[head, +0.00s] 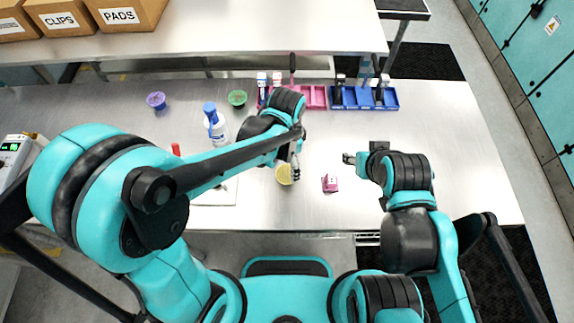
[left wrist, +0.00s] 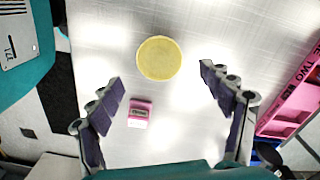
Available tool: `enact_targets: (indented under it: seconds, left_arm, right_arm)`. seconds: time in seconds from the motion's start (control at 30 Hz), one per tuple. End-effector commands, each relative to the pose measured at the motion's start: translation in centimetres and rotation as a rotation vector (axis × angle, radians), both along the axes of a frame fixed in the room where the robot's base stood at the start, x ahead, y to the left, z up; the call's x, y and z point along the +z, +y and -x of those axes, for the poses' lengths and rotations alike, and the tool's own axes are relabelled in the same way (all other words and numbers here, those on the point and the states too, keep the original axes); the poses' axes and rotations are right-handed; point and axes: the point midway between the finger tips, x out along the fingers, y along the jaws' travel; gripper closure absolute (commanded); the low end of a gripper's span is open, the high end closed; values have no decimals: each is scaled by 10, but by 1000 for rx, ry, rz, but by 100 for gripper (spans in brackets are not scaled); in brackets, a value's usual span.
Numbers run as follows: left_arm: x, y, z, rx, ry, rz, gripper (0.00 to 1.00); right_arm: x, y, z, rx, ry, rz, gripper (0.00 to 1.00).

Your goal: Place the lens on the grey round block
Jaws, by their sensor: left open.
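A flat yellow disc (head: 284,174), round like a lens, lies on the metal table and also shows in the left wrist view (left wrist: 159,58). I cannot tell for sure that it is the lens. My left gripper (head: 296,168) is open above the table beside the disc; in the left wrist view its spread fingers (left wrist: 160,82) have the disc between and slightly beyond their tips. Nothing is held. My right gripper (head: 349,158) is at the right over the table; its jaw state is unclear. I cannot make out a grey round block.
A small pink labelled block (head: 330,184) lies right of the disc. Pink trays (head: 314,97) and blue trays (head: 364,98) stand at the back. A blue-capped bottle (head: 216,128), purple cup (head: 156,101) and green cup (head: 237,98) stand left. The table's right part is clear.

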Motion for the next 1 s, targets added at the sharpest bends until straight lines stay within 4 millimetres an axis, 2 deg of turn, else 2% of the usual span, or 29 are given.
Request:
enact_targets:
  seconds: [0.03,0.1,0.3,0.43,0.67,0.77,1.0]
  left_arm:
    - [16,0,0,0,0,0,20]
    - [31,0,0,0,0,0,20]
    - [64,0,0,0,0,0,20]
    - [74,0,0,0,0,0,20]
    - [79,6,0,26,-12,5,20]
    - [89,24,2,121,-57,27,20]
    - [123,102,21,584,-280,150,20]
  right_arm:
    - [6,0,0,0,0,0,54]
    - [10,0,0,0,0,0,54]
    - [17,0,0,0,0,0,54]
    - [18,0,0,0,0,0,54]
    - [18,0,0,0,0,0,54]
    - [18,0,0,0,0,0,54]
    - [18,0,0,0,0,0,54]
